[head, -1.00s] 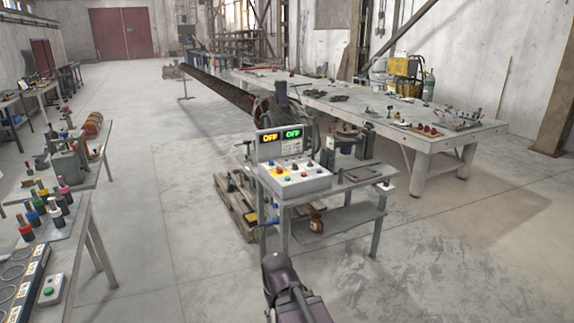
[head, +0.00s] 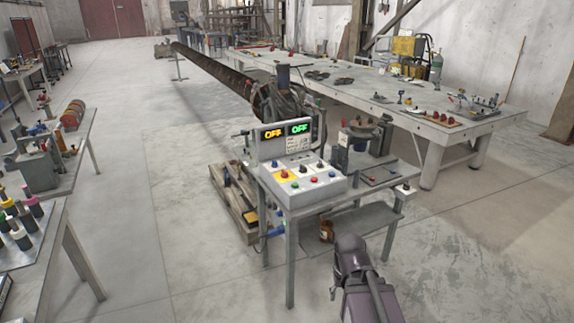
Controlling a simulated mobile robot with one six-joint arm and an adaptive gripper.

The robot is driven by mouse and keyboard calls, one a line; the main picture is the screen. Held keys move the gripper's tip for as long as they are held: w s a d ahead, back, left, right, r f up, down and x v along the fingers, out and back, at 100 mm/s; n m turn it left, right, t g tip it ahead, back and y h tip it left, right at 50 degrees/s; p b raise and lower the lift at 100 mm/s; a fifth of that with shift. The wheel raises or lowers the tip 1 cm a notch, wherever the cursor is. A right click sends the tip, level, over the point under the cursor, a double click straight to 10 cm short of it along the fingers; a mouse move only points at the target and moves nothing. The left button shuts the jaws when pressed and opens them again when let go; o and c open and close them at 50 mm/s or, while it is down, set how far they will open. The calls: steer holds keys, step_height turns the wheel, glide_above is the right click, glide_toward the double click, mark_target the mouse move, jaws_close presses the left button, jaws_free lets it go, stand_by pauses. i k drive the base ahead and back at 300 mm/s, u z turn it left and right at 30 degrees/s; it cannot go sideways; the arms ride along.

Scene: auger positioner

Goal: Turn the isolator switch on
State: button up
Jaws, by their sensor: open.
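A grey control box (head: 322,187) with a sloped face sits on the small metal stand in the middle of the head view. Its face carries several coloured buttons and a yellow patch (head: 279,178) with a red knob on it. This patch may be the isolator switch, but it is too small to tell. A display panel (head: 286,141) behind the box reads OFF in orange and OFF in green. Part of my arm rises at the bottom, in front of the stand and apart from it. I cannot make out my gripper's fingers.
The stand's grey table (head: 305,211) has a lower shelf with a brown jar (head: 326,230). A wooden pallet (head: 233,203) lies at its left. A long workbench (head: 455,128) stands behind at right. Side tables line the left. The floor in front and at left is clear.

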mark_target(285, 175)
steer(key=u, duration=0.05)
steer(key=i, duration=0.9)
steer(key=u, duration=0.2)
